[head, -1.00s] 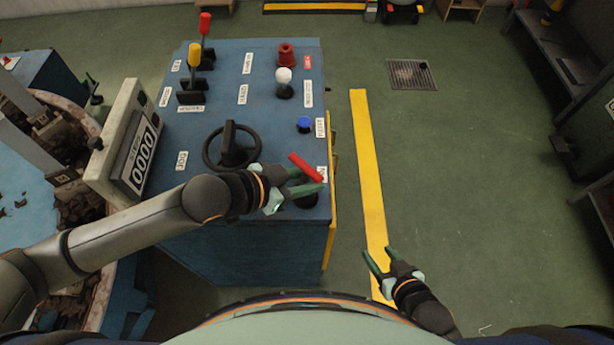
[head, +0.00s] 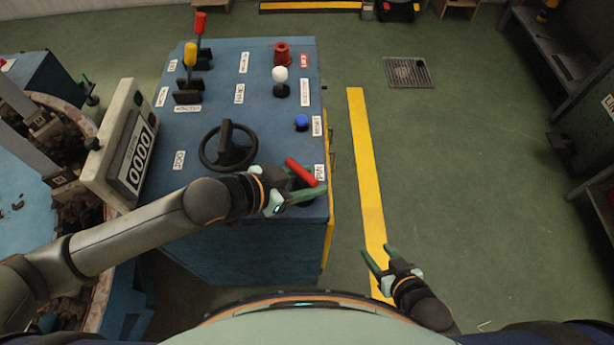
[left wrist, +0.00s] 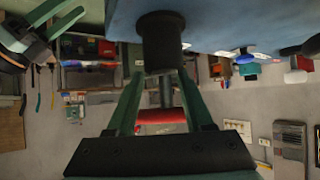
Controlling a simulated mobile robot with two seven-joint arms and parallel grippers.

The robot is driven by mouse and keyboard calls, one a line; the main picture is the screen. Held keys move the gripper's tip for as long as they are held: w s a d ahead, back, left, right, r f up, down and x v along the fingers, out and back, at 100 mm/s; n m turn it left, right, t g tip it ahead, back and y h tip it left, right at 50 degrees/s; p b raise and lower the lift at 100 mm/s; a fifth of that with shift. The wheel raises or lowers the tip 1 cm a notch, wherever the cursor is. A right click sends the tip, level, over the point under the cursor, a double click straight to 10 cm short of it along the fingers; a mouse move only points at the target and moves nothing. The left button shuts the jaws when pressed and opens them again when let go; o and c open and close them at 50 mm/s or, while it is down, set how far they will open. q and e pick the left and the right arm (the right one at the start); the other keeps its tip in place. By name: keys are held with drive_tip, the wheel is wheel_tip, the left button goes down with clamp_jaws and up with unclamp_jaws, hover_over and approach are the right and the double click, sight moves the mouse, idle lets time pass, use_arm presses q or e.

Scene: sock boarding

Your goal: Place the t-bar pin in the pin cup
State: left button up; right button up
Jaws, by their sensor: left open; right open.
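The t-bar pin (head: 301,172) has a red crossbar, seen at the near right corner of the blue console. Its crossbar also shows in the left wrist view (left wrist: 160,116), with a dark shaft running to the mouth of the black pin cup (left wrist: 161,42). The cup is fixed to the console top; that view looks upside down. How deep the shaft sits is not clear. My left gripper (head: 310,185) is open, its green fingers on either side of the pin and apart from the shaft. My right gripper (head: 376,261) is open and empty, over the floor near the yellow line.
The blue console (head: 215,140) carries a black handwheel (head: 228,146) left of my left gripper, a blue button (head: 301,122), a white knob (head: 280,75) and levers. A display box (head: 128,150) stands at its left edge. The floor to the right is open.

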use_arm(q)
drive_tip(key=shift+a+f+y, duration=0.3)
drive_tip(key=shift+a+f, duration=0.15)
drive_tip(key=shift+f, duration=0.15)
drive_tip(key=shift+w+r, duration=0.1)
drive_tip(key=shift+r, duration=0.15)
drive_tip(key=p+v, duration=0.1)
drive_tip(key=v, duration=1.1)
drive_tip(key=shift+r, duration=0.55)
drive_tip(key=shift+w, duration=0.1)
